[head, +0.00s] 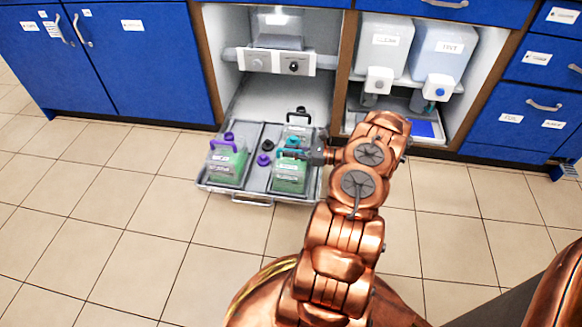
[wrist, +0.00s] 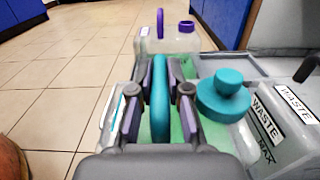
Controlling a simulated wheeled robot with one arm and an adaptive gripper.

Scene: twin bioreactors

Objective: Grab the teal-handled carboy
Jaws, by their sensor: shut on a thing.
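The teal-handled carboy (head: 289,178) holds green liquid and stands in the front right of a grey pulled-out tray (head: 237,196) in the head view. My gripper (head: 309,156) reaches it from the right. In the wrist view, the teal handle (wrist: 160,100) runs upright between the two fingers of my gripper (wrist: 160,108), which are shut on it. A teal cap (wrist: 223,96) sits on the carboy just right of the handle. The carboy's body is partly hidden below my gripper.
A purple-handled carboy (head: 228,163) with green liquid stands left in the tray. A black-handled container (head: 299,125) labelled waste stands behind the teal one. Loose-looking purple and black caps (head: 264,160) lie between. Blue cabinets (head: 145,60) flank the bay; the tiled floor in front is clear.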

